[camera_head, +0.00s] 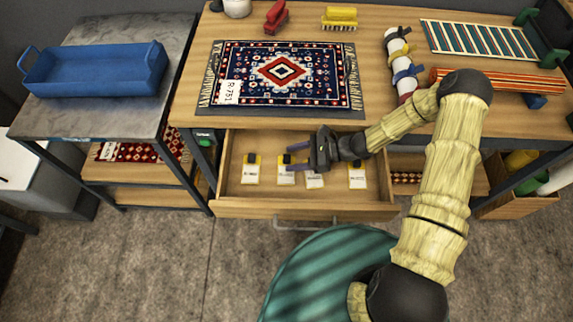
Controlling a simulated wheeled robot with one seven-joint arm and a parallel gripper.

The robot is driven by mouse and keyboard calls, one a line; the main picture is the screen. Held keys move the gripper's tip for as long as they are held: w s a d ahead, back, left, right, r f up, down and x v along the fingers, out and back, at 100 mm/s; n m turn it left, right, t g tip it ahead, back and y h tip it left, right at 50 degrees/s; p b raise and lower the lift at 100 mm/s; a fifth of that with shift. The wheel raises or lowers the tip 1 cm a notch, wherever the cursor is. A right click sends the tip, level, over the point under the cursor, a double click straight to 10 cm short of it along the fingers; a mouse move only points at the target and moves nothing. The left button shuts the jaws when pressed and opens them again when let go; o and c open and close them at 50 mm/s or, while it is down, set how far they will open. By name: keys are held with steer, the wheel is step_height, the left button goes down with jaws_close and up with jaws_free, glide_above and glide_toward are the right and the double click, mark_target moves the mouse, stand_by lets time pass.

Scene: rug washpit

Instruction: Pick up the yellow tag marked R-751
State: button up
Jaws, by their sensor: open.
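Several small tags lie in a row in the open wooden drawer (232,197), each with a yellow top, a dark spot and a white lower part. They are the far left tag (250,178), the second tag (285,178), the third tag (315,182) and the far right tag (357,183). Their print is too small to read. My gripper (287,157) is open over the drawer, pointing left. Its fingers are above and below the second tag's dark spot in the picture; contact cannot be told. The gripper hides the third tag's top.
A patterned rug (282,72) with a white label reading R-751 (229,91) lies on the bench (190,100). A red brush (276,17), a yellow brush (340,17) and rolled rugs (500,82) are also there. A blue tray (95,70) stands on the left table.

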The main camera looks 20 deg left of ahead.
steer(key=c, duration=1)
steer(key=shift+r, duration=0.1)
steer(key=shift+c, duration=0.2)
step_height(320, 180, up, 18)
